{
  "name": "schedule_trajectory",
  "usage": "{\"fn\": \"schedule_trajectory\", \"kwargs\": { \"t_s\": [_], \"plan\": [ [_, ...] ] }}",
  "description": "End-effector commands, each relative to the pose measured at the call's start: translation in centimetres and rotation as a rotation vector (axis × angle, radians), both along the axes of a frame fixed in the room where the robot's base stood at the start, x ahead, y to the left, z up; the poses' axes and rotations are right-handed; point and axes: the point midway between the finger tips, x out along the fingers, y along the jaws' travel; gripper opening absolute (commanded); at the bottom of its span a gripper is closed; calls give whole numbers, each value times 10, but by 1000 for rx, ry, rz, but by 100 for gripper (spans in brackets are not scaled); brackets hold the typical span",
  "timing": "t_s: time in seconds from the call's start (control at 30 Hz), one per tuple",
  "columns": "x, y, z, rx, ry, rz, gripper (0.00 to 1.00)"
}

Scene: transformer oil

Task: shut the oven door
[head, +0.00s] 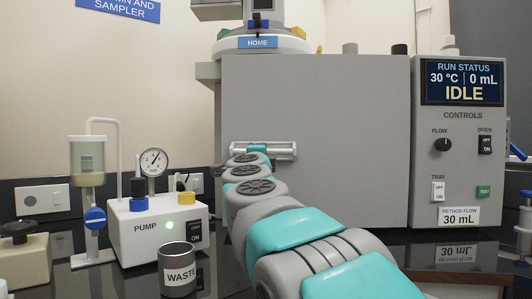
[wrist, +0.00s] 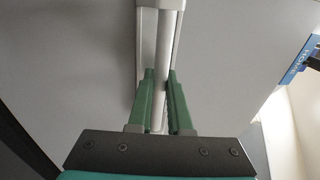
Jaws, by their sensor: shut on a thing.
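The oven door (head: 320,100) is the large plain grey front left of the control panel. Its pale bar handle (head: 284,149) runs level across the lower left part. My gripper (head: 257,150) is at the handle, and my arm hides part of it and the door below. In the wrist view the handle (wrist: 165,35) runs upright between the green fingers of my gripper (wrist: 160,80), which is shut on it. The door's right edge lies along the control panel; I cannot tell whether a gap is left.
The control panel (head: 459,185) reads IDLE, with FLOW, OVEN and TRAY controls. A white pump (head: 150,235) with a gauge stands left of my arm. A grey WASTE cup (head: 177,272) stands near my arm on the dark glossy bench.

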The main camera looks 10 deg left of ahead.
Motion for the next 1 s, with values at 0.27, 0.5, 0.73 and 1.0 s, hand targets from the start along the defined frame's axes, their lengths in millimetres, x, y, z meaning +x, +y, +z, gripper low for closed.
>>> {"fn": "schedule_trajectory", "kwargs": {
  "t_s": [0.27, 0.5, 0.73, 1.0],
  "plan": [
    [1, -1, 0, 1, 0, -2, 44],
    [0, -1, 0, 1, 0, -1, 47],
    [-12, -2, -4, 1, 0, 0, 47],
    [-49, -6, -11, 0, -1, 1, 47]
  ]
}}
